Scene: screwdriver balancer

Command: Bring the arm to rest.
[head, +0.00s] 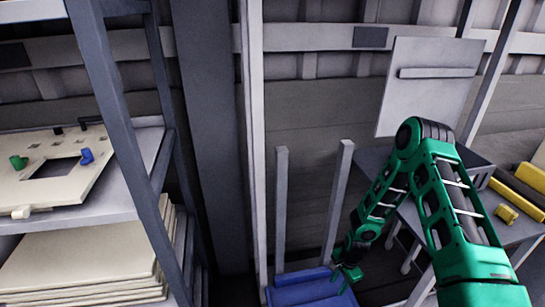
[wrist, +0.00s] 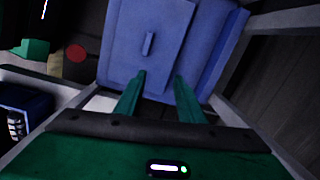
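My arm is green and black and reaches from the right of the head view, bending at an elbow and pointing down. My gripper (head: 347,277) hangs at the lower middle of the head view, just over or beside a blue surface (head: 300,277). In the wrist view my gripper (wrist: 160,76) has its two green fingers apart with nothing between them. Beyond the fingertips is a blue panel (wrist: 125,25) with a small raised bar. I cannot tell whether the fingers touch it.
A shelf rack (head: 115,210) with a cream board (head: 95,180) and stacked sheets (head: 80,270) stands left. A grey table (head: 480,170) with yellow pieces (head: 507,214) is at right, near my arm. Grey posts (head: 338,195) rise behind the blue surface. A grey panel (head: 425,100) is on the wall.

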